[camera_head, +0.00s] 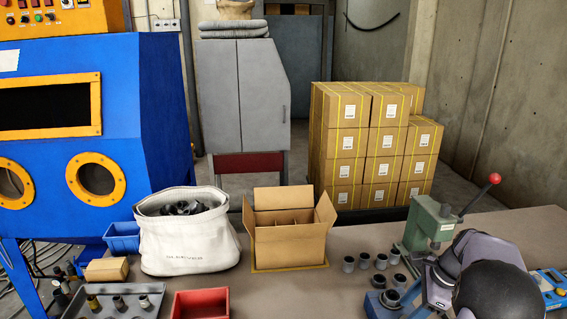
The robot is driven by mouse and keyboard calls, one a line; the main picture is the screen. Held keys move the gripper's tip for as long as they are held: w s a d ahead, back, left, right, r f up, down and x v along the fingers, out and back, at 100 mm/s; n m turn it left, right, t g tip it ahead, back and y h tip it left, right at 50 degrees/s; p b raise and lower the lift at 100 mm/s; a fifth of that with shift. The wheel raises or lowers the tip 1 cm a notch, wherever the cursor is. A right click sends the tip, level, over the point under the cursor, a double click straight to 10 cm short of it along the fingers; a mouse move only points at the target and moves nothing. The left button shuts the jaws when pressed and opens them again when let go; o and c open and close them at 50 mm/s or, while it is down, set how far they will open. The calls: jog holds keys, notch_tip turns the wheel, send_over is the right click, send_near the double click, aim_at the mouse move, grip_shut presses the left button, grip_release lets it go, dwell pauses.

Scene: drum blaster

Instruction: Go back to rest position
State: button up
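My arm (490,270) shows at the lower right as dark grey-purple links with a large black rounded joint. It is folded close to the camera, over the right part of the table. The fingers of my gripper do not show, so I cannot see whether they hold anything. The table (345,295) is grey-brown and its middle front is bare.
An open cardboard box (290,245) and a white bag (188,250) of dark parts stand mid-table. A red bin (200,303) is in front. Several grey rings (365,261) and a green press (428,222) with a red-knobbed lever stand near my arm.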

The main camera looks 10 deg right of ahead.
jog(key=s+a+n+g+h, duration=0.1)
jog(key=s+a+n, duration=0.3)
jog(key=a+n, duration=0.3)
jog(key=s+a+n+g, duration=0.1)
jog(key=s+a+n, duration=0.35)
jog(key=a, duration=0.35)
jog(key=s+a+f+n+h+p, duration=0.1)
jog(key=s+a+n+h, duration=0.1)
jog(key=s+a+n, duration=0.8)
notch_tip(320, 180, down, 13)
jog(key=s+d+n+b, duration=0.1)
jog(key=d+b, duration=0.1)
jog(key=b, duration=1)
jog(key=shift+n, duration=0.35)
jog(key=shift+s+r, duration=0.1)
jog(key=shift+r, duration=0.05)
